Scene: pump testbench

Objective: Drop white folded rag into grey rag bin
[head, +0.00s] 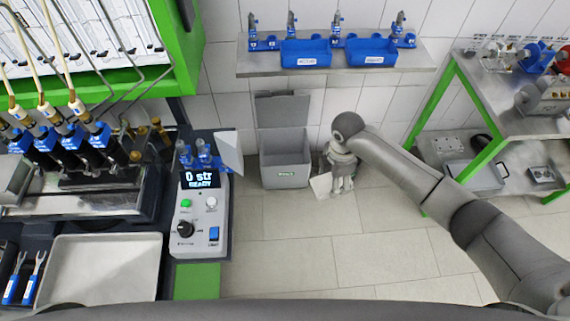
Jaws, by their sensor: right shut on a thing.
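The grey rag bin (284,178) stands on the floor against the tiled wall, with its lid (281,108) raised at the back and its top open. My right gripper (341,188) points down just right of the bin. It is shut on the white folded rag (320,186), which shows at the left of the fingers, near the bin's front right corner in the picture. The gripper hides part of the rag. The rag is outside the bin's opening in this view. My left gripper is not in view.
A wall shelf (245,66) with blue trays (306,53) hangs above the bin. A control box with a display (201,179) stands left of it. A green-framed bench (489,152) is at the right. The floor in front is clear.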

